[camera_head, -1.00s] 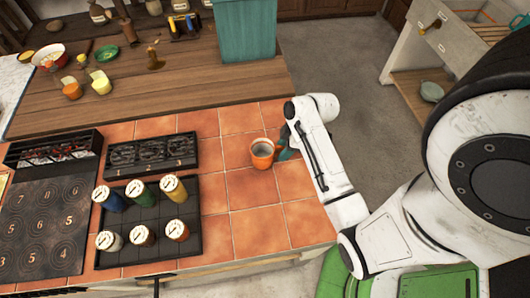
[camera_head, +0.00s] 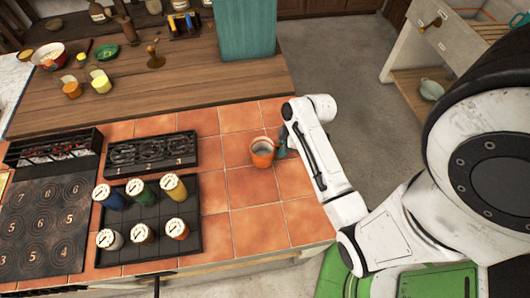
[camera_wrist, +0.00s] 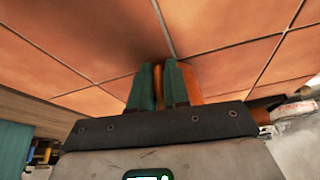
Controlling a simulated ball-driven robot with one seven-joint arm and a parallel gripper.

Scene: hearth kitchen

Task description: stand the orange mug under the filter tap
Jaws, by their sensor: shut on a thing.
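The orange mug (camera_head: 261,158) is upright over the terracotta tiles, near the right side of the counter, with its open top showing. My gripper (camera_head: 281,149) is at the mug's right side in the head view, its teal fingers closed on it. In the wrist view, my gripper (camera_wrist: 160,88) has its two fingers close together, with a strip of orange mug (camera_wrist: 191,82) beyond them. I cannot tell whether the mug touches the tiles. A brass fitting (camera_head: 436,22) sits on the pale unit at upper right; I cannot tell whether it is the filter tap.
A black tray (camera_head: 150,255) with several lidded canisters stands left of the mug. A black burner grate (camera_head: 150,152) lies behind that tray. A teal box (camera_head: 245,30) stands on the wooden counter (camera_head: 200,85). The tiles around the mug are clear.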

